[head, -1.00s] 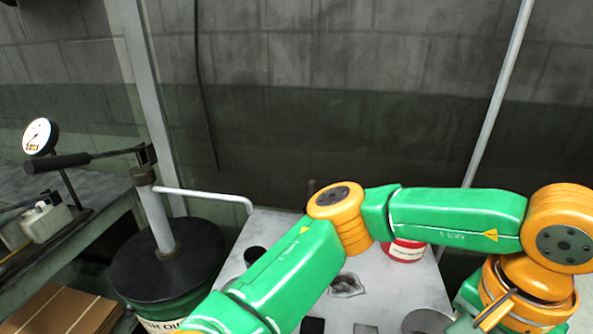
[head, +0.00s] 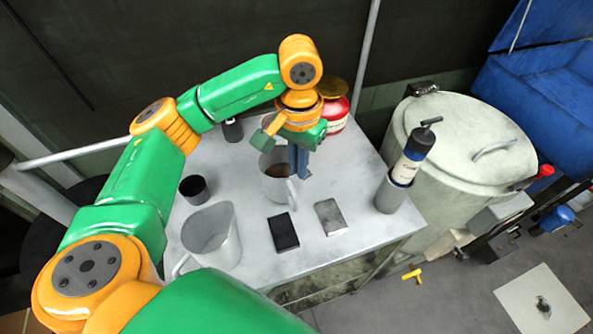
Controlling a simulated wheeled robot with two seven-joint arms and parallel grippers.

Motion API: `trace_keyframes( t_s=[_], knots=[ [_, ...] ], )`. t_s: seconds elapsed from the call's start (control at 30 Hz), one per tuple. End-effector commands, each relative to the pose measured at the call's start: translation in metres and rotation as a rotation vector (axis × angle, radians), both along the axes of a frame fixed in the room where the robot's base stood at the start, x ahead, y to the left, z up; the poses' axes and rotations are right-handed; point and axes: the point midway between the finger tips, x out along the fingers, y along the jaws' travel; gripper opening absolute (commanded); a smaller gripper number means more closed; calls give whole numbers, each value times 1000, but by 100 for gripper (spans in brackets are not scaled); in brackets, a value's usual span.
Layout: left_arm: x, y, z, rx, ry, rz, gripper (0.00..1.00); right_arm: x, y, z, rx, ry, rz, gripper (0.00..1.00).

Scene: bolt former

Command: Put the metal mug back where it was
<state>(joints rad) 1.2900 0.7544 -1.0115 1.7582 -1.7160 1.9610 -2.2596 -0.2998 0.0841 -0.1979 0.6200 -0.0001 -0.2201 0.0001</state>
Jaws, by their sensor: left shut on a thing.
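A light grey metal mug (head: 277,186) is upright at the middle of the grey table (head: 245,265), its handle toward the front right. Its inside looks brown. My left gripper (head: 290,163) points down over the mug from behind and is shut on it at its rim. The gripper hides part of the rim, and I cannot tell whether the mug's base touches the table. My right gripper is not in view.
A larger metal jug (head: 212,236) stands at front left, a dark cup (head: 194,189) behind it. A black block (head: 283,232) and a grey block (head: 331,217) lie in front. A red can (head: 335,112) stands behind; a pump bottle (head: 409,160) sits in a holder at right.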

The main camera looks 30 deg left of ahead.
Motion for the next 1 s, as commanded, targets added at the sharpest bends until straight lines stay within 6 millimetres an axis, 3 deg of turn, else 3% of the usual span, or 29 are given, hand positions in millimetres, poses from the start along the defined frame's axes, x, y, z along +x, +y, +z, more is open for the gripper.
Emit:
trace_keyframes(
  t_s=[0.2, 0.53, 0.6, 0.67, 1.0],
  knots=[
    [0, 3, -31, 1, 2, 0, 0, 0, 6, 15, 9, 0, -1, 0],
    [1, 2, -37, 1, -1, 0, 0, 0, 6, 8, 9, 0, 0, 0],
    [1, 2, -35, 0, 0, 0, 21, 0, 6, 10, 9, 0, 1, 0],
    [1, 2, -35, 0, 0, 0, 35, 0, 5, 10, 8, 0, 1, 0],
    [1, 2, -29, 0, 1, 1, 35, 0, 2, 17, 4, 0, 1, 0]
  ],
)
